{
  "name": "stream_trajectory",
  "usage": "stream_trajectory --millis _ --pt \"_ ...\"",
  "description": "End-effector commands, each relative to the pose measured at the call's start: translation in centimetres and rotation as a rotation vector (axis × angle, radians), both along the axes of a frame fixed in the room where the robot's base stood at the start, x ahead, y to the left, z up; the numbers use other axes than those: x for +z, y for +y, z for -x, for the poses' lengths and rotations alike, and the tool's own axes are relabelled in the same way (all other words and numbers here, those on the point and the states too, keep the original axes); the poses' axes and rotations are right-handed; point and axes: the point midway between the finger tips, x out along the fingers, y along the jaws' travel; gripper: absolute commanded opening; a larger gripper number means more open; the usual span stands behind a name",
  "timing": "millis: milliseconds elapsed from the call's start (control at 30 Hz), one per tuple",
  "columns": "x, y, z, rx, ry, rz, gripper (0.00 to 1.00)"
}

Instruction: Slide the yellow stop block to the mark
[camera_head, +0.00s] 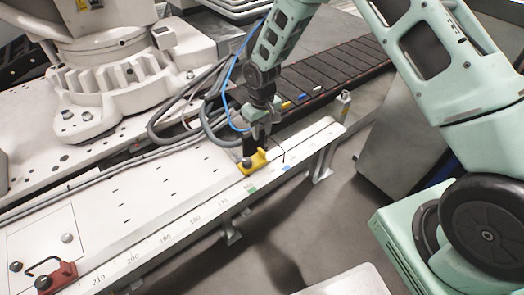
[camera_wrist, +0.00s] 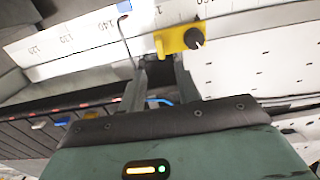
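The yellow stop block (camera_head: 257,158) sits on the white scaled rail (camera_head: 190,207), near its far end. It has a dark round knob, which shows in the wrist view beside the yellow body (camera_wrist: 172,41). A green mark (camera_head: 252,189) is on the rail's front face close to the block, and a blue mark (camera_head: 286,167) is farther right; a blue patch also shows in the wrist view (camera_wrist: 124,6). My gripper (camera_head: 262,135) is just above and behind the block. In the wrist view its fingers (camera_wrist: 160,65) are apart, with nothing between them; contact with the block is unclear.
A red block with a dark handle (camera_head: 56,276) stands at the rail's near-left end. Cables (camera_head: 195,130) loop behind the rail by a white machine base (camera_head: 100,105). A dark conveyor (camera_head: 335,75) with small coloured pieces lies behind. A thin bent rod (camera_wrist: 128,42) is near the left finger.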

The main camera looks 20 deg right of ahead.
Motion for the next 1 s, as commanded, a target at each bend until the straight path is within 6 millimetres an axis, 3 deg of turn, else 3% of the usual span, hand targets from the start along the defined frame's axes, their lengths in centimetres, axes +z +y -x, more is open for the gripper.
stream_trajectory --millis 33,200,400,600,900,1000 --pt "-1.5 0.0 0.1 0.001 0.004 0.001 0.33" --pt "-4.9 0.0 0.1 -0.001 0.003 0.001 0.33" --pt "-7.9 0.0 0.1 0.001 0.002 0.001 0.33" --pt "-9.1 0.0 0.1 0.0 0.001 0.0 0.33" --pt "-9.2 0.0 0.0 0.0 0.0 0.0 0.33" --pt "-9.2 0.0 0.0 0.0 0.0 0.0 0.05"
